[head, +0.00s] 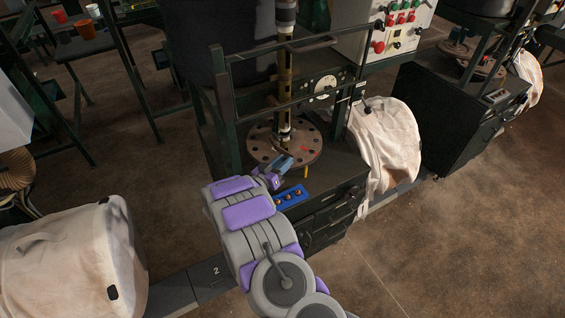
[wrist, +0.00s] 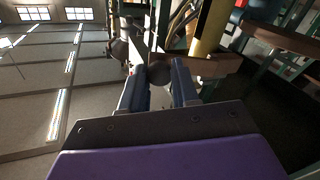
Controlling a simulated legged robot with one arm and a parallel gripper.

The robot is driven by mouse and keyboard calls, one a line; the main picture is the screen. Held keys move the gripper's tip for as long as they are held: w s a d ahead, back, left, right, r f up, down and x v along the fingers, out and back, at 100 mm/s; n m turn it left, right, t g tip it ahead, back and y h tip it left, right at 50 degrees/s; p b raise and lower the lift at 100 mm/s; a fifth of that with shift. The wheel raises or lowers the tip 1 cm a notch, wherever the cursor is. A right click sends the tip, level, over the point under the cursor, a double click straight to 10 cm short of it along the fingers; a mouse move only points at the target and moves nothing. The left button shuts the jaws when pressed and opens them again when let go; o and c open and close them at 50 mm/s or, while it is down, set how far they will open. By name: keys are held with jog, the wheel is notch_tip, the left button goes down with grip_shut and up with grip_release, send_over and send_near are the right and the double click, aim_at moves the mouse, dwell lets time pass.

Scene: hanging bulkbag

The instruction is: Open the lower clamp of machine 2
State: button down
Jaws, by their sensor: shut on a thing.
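Machine 2 (head: 232,140) is a dark frame with a number 2 on the block at its base. A round bolted flange (head: 262,146) sits on it around an upright spindle (head: 284,85). My gripper (head: 287,160) reaches the flange's front edge. In the wrist view its two blue fingers (wrist: 160,85) straddle a dark round-ended part (wrist: 159,73), seemingly the lower clamp's handle, and are shut on it. A yellow bar (wrist: 209,28) is close by, and its lower end (head: 306,171) shows below the flange. My gripper hides most of the clamp in the head view.
A blue block with knobs (head: 290,198) sits just below my gripper. A control panel (head: 385,28) is behind the machine. Open floor (head: 450,240) lies at right.

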jog(key=shift+a, duration=0.1)
jog(key=shift+a+r+m+g+h+b, duration=0.1)
jog(key=shift+a+m+g+h+b, duration=0.25)
jog(key=shift+a+m+g+h, duration=0.35)
jog(key=shift+d, duration=0.15)
jog(key=c, duration=0.8)
grip_release()
jog(key=shift+h, duration=0.3)
